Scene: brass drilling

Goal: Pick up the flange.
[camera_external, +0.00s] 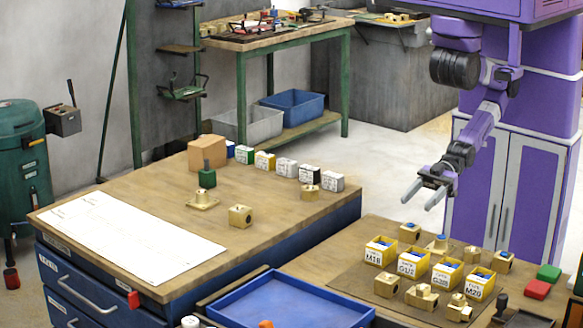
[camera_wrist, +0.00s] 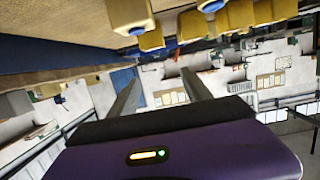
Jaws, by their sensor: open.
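A brass flange (camera_external: 203,200), a flat plate with a raised hub, lies on the left wooden bench beside a green block. Another brass part (camera_external: 438,243) with a blue top, possibly also flange-shaped, stands among the yellow bins on the right bench. My gripper (camera_external: 418,204) is open and empty, in the air behind the right bench, well apart from the left flange. In the wrist view my two fingers (camera_wrist: 160,77) spread with nothing between them. I cannot make out a flange in that view.
Yellow labelled bins (camera_external: 411,264) and several brass blocks fill the right bench (camera_external: 335,262). A blue tray (camera_external: 288,300) sits at its front. The left bench (camera_external: 270,225) holds a white sheet (camera_external: 130,235), a brass block (camera_external: 240,216) and a row of small boxes.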

